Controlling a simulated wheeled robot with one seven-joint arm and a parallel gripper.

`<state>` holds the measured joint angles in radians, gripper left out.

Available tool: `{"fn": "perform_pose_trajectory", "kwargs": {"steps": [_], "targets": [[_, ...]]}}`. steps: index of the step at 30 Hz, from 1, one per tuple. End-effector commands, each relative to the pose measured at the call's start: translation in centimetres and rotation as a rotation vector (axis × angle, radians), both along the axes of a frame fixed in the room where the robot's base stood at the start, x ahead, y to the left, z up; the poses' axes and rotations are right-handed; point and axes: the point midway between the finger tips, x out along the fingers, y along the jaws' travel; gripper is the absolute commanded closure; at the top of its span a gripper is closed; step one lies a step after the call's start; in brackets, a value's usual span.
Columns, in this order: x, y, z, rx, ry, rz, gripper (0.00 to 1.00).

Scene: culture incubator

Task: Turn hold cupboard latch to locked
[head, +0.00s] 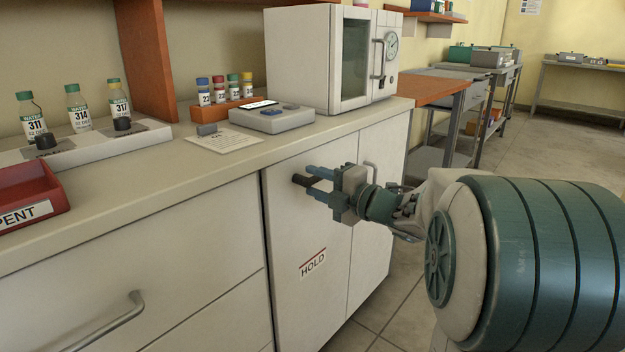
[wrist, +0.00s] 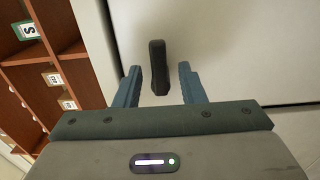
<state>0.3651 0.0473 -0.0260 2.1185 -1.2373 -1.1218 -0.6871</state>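The hold cupboard door (head: 312,225) is a white panel under the counter, marked with a "HOLD" label (head: 313,263). Its latch (head: 301,180) is a short dark handle near the top of the door. In the wrist view the latch (wrist: 158,67) stands lengthwise between the two blue fingers, with a gap on each side. My gripper (head: 315,180) is at the latch, fingers pointing at the door; it also shows in the wrist view (wrist: 160,82). It is open around the latch and not visibly touching it.
The counter (head: 190,170) edge runs just above my gripper. On it stand a white incubator (head: 340,58), a grey device (head: 270,117), a rack of vials (head: 222,107), several bottles (head: 78,108) and a red tray (head: 28,195). A drawer handle (head: 105,325) juts out at lower left.

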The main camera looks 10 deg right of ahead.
Motion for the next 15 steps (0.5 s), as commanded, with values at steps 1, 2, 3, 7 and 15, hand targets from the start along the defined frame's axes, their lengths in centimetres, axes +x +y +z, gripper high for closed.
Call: {"fn": "perform_pose_trajectory", "kwargs": {"steps": [1,2,3,7,15], "targets": [[-0.8,-0.6,0.4,0.001,0.001,-0.003,0.64],[-1.3,-1.0,0.4,0.001,0.001,-0.004,0.64],[-2.1,-1.6,0.4,0.0,0.001,-0.005,0.64],[-4.6,-3.4,0.4,0.002,0.001,-0.005,0.64],[-8.7,-6.3,0.2,-0.001,0.001,-0.003,0.64]]}}
